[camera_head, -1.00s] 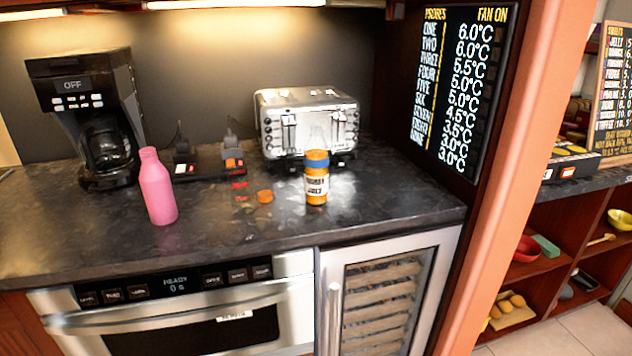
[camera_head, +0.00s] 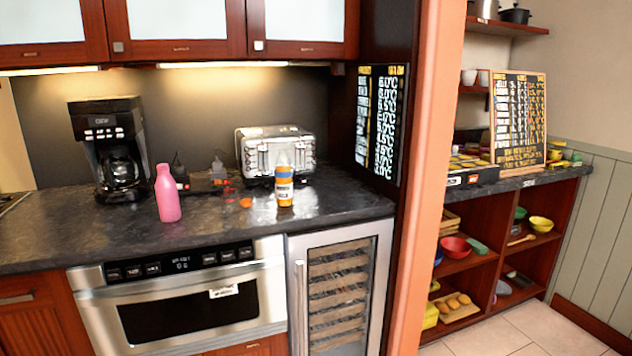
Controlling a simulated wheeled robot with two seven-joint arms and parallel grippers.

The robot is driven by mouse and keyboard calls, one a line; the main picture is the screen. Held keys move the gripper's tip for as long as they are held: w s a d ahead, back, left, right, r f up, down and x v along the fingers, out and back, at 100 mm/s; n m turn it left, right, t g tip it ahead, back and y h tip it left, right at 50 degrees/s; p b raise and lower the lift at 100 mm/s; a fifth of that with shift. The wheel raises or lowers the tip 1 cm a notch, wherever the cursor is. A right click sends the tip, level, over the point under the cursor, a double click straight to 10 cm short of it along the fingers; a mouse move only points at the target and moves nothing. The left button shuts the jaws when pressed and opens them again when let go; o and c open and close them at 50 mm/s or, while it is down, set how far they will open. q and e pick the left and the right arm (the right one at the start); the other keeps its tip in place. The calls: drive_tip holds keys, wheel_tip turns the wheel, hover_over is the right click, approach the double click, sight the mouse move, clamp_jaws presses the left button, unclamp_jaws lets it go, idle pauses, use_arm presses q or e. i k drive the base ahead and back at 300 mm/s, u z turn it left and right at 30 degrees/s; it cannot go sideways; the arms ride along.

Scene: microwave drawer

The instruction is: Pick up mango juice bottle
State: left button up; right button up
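An orange bottle with a blue band and a white label (camera_head: 285,187), which looks like the mango juice bottle, stands upright on the dark countertop (camera_head: 240,222). It is in front of the toaster's right half and near the counter's front edge. A pink bottle (camera_head: 167,194) stands upright to its left. A small orange round thing (camera_head: 246,202) lies on the counter between them. Neither of my grippers is in view.
A silver toaster (camera_head: 268,150) stands behind the orange bottle, and a black coffee maker (camera_head: 110,150) at the left. Below the counter are a drawer microwave (camera_head: 185,300) and a glass-door cooler (camera_head: 338,290). An orange pillar (camera_head: 432,170) bounds the right.

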sight(283, 188)
drive_tip(key=z, duration=0.65)
drive_tip(key=i, duration=1.3)
drive_tip(key=u, duration=0.75)
